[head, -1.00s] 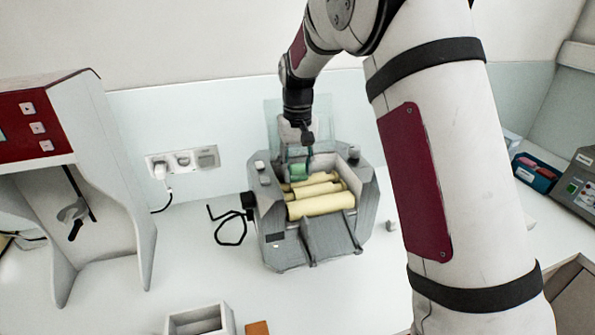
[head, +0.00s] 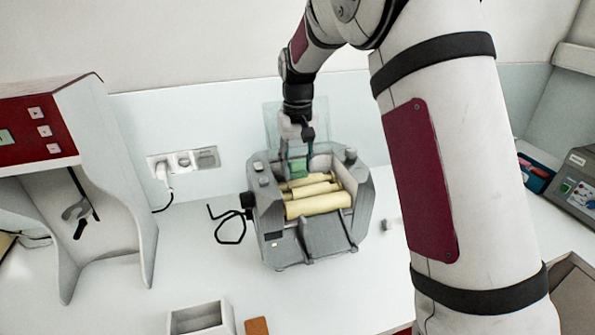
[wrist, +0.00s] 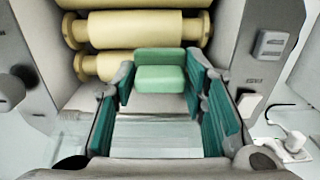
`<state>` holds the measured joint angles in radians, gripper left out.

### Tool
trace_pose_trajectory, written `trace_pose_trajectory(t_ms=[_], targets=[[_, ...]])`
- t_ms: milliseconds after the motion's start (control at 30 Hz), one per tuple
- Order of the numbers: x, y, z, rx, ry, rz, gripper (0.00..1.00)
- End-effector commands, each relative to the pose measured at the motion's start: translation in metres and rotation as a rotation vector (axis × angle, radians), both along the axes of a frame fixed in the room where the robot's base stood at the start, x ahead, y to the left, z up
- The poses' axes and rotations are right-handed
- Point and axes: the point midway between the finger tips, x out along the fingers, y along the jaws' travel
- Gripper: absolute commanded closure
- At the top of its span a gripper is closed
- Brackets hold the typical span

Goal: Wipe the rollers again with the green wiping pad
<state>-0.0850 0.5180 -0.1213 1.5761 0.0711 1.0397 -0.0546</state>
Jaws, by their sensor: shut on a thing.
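The machine's cream-yellow rollers (head: 318,204) lie across its open top in the head view. They also fill the upper part of the wrist view (wrist: 135,28). The green wiping pad (wrist: 160,73) is a small block between my fingertips. My gripper (head: 298,160) reaches down into the back of the machine, shut on the pad. The pad sits at the rear roller (wrist: 100,67), covering part of it in the wrist view. I cannot tell whether it touches the roller. In the head view the pad (head: 299,168) is partly hidden by my gripper.
The grey mill (head: 312,235) has side walls close around the rollers. A clear panel (head: 283,112) rises behind it. A red and white machine (head: 50,140) stands at left. A small open box (head: 200,318) and an orange block (head: 257,326) lie in front. A blue bin (head: 535,174) is at right.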

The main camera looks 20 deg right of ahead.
Motion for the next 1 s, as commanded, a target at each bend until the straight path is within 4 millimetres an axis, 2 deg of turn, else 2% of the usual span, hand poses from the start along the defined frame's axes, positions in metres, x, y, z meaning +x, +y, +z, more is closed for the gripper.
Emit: trace_pose_trajectory(t_ms=[533,700,1000], targets=[[0.001,0.0,0.049,0.0,-0.002,0.0,0.83],[0.0,0.0,0.056,0.0,0.0,0.0,0.83],[0.0,0.0,0.056,0.0,0.0,0.0,0.83]])
